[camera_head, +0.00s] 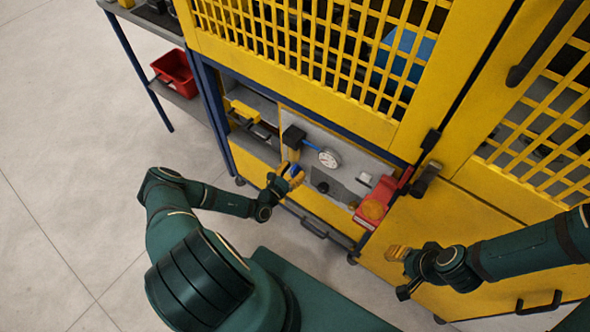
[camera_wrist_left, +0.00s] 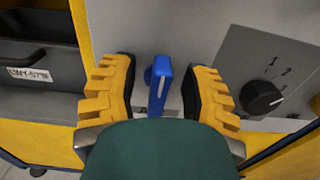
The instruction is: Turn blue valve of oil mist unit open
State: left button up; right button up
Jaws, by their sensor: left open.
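The blue valve (camera_wrist_left: 158,86) has a flat blue handle with a pale line on it. It stands roughly upright in the left wrist view, on a grey panel (camera_wrist_left: 190,25). My left gripper (camera_wrist_left: 160,88) is open, with one yellow ribbed finger on each side of the handle and a gap on both sides. In the head view my left gripper (camera_head: 290,174) is at the machine's front, with a bit of blue showing between its fingers. My right gripper (camera_head: 398,254) hangs in front of the yellow lower door; its opening is too small to judge.
A black selector knob (camera_wrist_left: 263,97) with numbers sits right of the valve. A round gauge (camera_head: 329,158) and a red part (camera_head: 378,203) are on the machine. A red bin (camera_head: 176,72) stands on a shelf at left. The floor at left is clear.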

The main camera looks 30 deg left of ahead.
pick_arm(q)
jog(key=shift+w, duration=0.45)
grip_shut()
